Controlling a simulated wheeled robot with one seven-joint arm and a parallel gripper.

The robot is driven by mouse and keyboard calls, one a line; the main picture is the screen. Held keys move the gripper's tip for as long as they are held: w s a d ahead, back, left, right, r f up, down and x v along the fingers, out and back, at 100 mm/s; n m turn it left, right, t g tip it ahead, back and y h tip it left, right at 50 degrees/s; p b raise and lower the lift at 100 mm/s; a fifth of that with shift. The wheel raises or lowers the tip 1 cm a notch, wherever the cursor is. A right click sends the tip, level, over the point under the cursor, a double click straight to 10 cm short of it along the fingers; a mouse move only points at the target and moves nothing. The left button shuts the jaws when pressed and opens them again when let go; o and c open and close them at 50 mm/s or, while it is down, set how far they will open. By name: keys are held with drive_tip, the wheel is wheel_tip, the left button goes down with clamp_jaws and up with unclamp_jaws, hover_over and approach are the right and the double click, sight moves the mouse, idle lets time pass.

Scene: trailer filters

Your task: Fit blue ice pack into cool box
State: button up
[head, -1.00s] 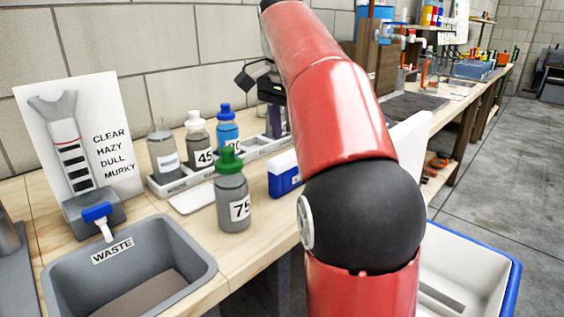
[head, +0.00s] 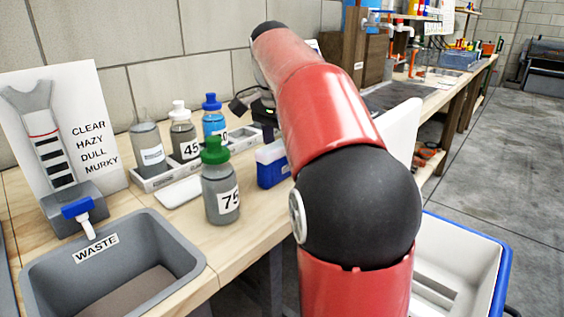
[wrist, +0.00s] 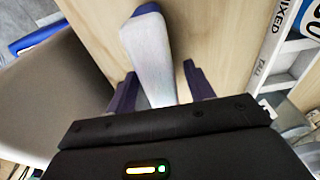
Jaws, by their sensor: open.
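The blue ice pack (head: 272,170) stands on the wooden bench, blue below with a pale upper part, partly hidden by my arm. In the wrist view the ice pack (wrist: 148,50) shows as a pale slab with a blue end. My gripper (wrist: 160,73) is open, with one dark purple finger on each side of the pale part and gaps visible. In the head view my arm hides most of the gripper. The cool box (head: 508,262), with white inside and blue rim, stands low at right, open. A white panel (head: 403,130), seemingly its lid, stands upright beside the bench.
A green-capped bottle (head: 221,192) marked 75 stands left of the ice pack. A white rack (head: 150,182) holds several bottles behind it. A grey waste basin (head: 180,240) is at the front left. The bench edge runs close to the ice pack.

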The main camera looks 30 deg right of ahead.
clamp_jaws()
drive_tip(key=shift+r, duration=0.15)
wheel_tip(320, 180, up, 10)
drive_tip(key=shift+f+p, duration=0.1)
drive_tip(key=shift+p, duration=0.55)
